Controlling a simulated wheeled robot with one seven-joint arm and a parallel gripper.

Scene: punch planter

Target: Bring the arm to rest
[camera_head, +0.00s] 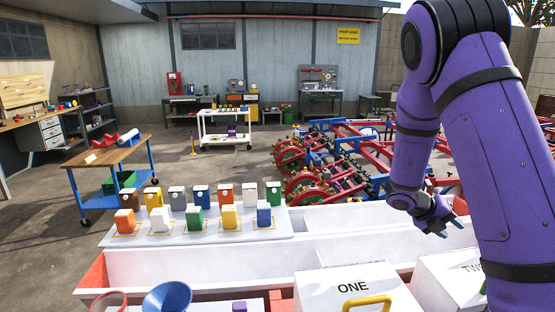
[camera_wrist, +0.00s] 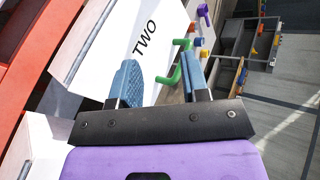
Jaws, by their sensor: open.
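My purple arm (camera_head: 490,140) reaches in from the right of the head view and bends down. My gripper (camera_head: 440,222) hangs at its end above the white planter troughs, behind the white box marked TWO (camera_head: 440,280). In the wrist view, my gripper (camera_wrist: 162,78) has its two blue-grey fingers apart, with nothing held. The box marked TWO (camera_wrist: 110,60) lies beyond the left finger. A green handle (camera_wrist: 185,62) shows beyond the gap, near the right finger, apparently clear of both.
A white box marked ONE (camera_head: 350,290) with a yellow handle stands front centre. Several coloured blocks stand on a white tray (camera_head: 185,240) at left. The red and blue planter frame (camera_head: 340,155) is behind. A wooden-topped cart (camera_head: 108,152) stands left, with open floor beyond.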

